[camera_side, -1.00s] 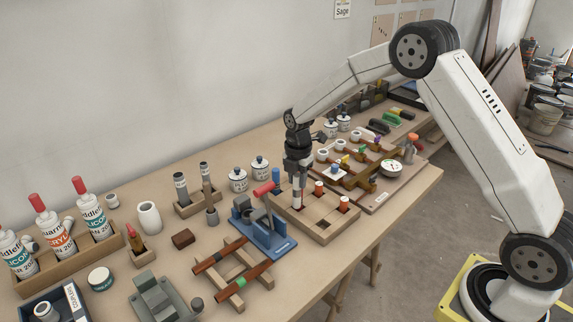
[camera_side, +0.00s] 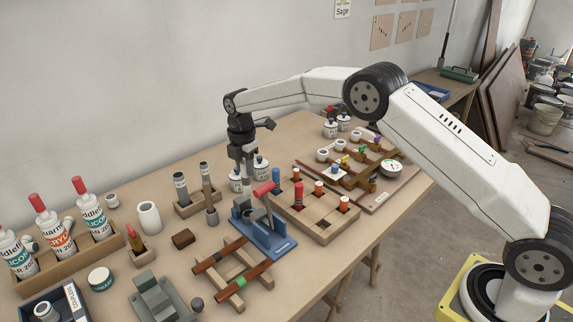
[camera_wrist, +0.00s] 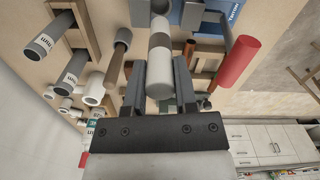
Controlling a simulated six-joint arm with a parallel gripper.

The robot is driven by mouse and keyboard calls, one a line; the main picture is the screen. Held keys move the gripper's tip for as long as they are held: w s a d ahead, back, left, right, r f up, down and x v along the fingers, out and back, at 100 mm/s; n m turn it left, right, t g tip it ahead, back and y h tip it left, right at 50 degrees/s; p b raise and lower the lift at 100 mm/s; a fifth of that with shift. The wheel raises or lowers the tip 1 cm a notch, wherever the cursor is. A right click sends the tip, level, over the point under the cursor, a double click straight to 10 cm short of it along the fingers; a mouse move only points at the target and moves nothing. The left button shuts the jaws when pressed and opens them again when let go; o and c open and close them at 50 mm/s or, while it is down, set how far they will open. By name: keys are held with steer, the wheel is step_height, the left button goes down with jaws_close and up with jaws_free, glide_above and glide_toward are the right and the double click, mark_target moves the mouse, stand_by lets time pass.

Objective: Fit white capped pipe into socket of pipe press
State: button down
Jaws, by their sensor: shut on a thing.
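My gripper (camera_side: 244,148) is shut on the white capped pipe (camera_side: 248,167) and holds it roughly upright over the back left of the pipe press. In the wrist view the pipe (camera_wrist: 160,60) is white with a grey band and lies between the two fingers (camera_wrist: 159,88). The pipe press (camera_side: 268,236) is blue with a grey lever and a red handle (camera_side: 263,189). The handle also shows in the wrist view (camera_wrist: 237,62), right of the gripper. I cannot tell whether the pipe's far end touches the press, and its socket is not clearly visible.
A wooden rack (camera_side: 322,228) with several red- or orange-topped pieces stands right of the press. A holder with dark tubes (camera_side: 181,188) stands to the left. A wooden frame (camera_side: 232,272) lies in front.

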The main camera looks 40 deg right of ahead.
mark_target(245, 177)
steer(key=shift+f, duration=0.3)
steer(key=shift+f, duration=2.5)
steer(key=shift+a+f, duration=0.1)
steer(key=shift+f, duration=1.85)
stand_by(1.3)
steer(key=shift+c, duration=1.6)
jaws_free()
steer(key=shift+r, duration=0.1)
steer(key=shift+r, duration=2.9)
